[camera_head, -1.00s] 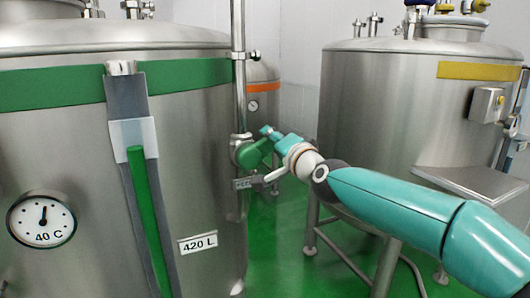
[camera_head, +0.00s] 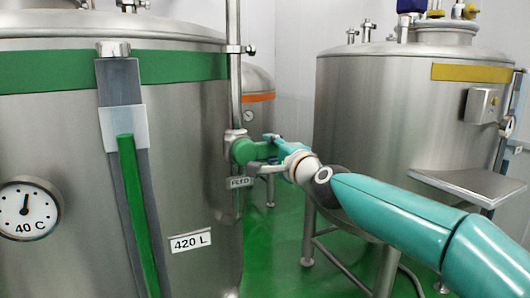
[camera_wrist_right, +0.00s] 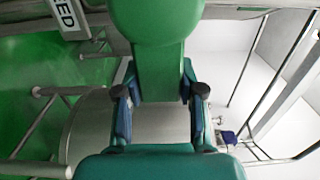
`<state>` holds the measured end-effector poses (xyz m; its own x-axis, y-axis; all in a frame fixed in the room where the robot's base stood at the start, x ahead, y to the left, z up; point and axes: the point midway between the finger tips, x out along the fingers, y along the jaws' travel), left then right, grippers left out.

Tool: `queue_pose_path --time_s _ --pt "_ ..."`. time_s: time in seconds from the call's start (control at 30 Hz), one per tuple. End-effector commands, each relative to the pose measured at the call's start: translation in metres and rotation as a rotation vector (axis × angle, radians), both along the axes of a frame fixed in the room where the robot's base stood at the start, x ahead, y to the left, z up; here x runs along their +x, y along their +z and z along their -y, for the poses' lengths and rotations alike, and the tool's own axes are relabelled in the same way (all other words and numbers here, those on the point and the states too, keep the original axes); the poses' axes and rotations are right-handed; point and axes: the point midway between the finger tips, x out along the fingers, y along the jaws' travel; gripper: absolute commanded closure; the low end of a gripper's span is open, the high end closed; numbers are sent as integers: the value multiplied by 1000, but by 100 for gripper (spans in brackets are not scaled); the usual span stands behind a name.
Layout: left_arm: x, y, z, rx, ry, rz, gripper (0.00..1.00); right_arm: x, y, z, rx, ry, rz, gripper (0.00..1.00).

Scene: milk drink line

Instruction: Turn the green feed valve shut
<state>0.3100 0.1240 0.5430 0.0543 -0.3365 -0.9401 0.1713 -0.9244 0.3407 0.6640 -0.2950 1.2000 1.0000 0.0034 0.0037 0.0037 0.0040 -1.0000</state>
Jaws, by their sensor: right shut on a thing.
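The green feed valve (camera_head: 242,151) sits on the vertical steel pipe at the right side of the large left tank. Its green lever points right, roughly level, in the head view. My right gripper (camera_head: 268,152) is shut on this lever, and its fingers partly hide the lever's end. In the right wrist view the valve lever (camera_wrist_right: 160,70) runs down between the two fingertips of my right gripper (camera_wrist_right: 161,97), with the round valve hub at the top. My left gripper is out of view.
A FEED tag (camera_head: 240,183) hangs just below the valve. The green-banded tank (camera_head: 70,130) has a gauge (camera_head: 28,209) and a 420 L label (camera_head: 190,241). A yellow-banded tank (camera_head: 385,120) with a side shelf (camera_head: 468,185) stands behind my right arm.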

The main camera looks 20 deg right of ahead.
Motion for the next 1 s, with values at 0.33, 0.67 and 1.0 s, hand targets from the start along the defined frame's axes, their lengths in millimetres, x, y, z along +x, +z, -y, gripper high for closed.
queue_pose_path --time_s 0.33,0.67,1.0 --pt "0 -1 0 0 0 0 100 2 -9 -1 17 4 -18 52" --pt "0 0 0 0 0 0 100 1 -5 -1 12 3 -10 35" --pt "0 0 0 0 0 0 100 -23 -2 0 9 1 -6 35"
